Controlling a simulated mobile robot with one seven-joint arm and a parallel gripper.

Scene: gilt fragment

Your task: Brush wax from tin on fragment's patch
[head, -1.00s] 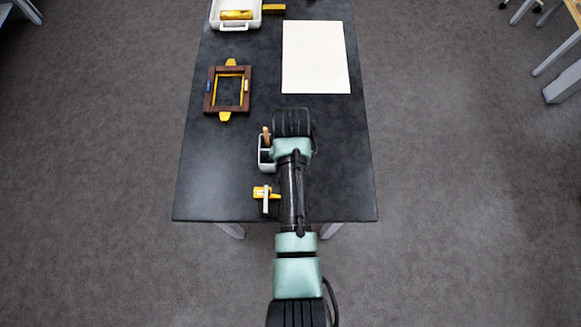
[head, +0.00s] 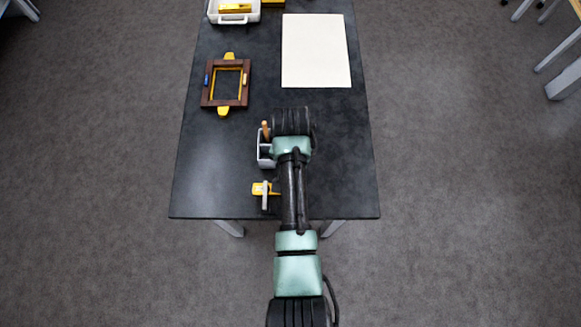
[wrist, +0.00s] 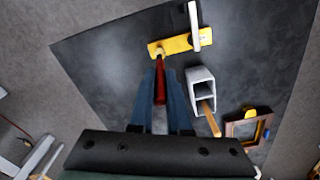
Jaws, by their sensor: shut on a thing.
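My gripper (wrist: 161,75) is shut on a slim red-handled tool (wrist: 161,84), seemingly a brush, in the wrist view. The tool's tip points to the left part of a yellow piece (wrist: 172,46), perhaps the fragment; I cannot tell whether it touches. A pale grey bar (wrist: 194,22) crosses the yellow piece's right part. The yellow piece also shows in the head view (head: 258,189), near the table's front edge, left of my arm. My gripper is hidden in the head view. I cannot make out a wax tin or a patch.
A grey compartmented holder (wrist: 201,79) with a wooden stick (wrist: 210,119) stands close by, right of my fingers. A brown frame (head: 207,98), a white tray (head: 233,17) with yellow pieces and a cream sheet (head: 316,50) lie farther back. The front left tabletop (head: 212,185) is clear.

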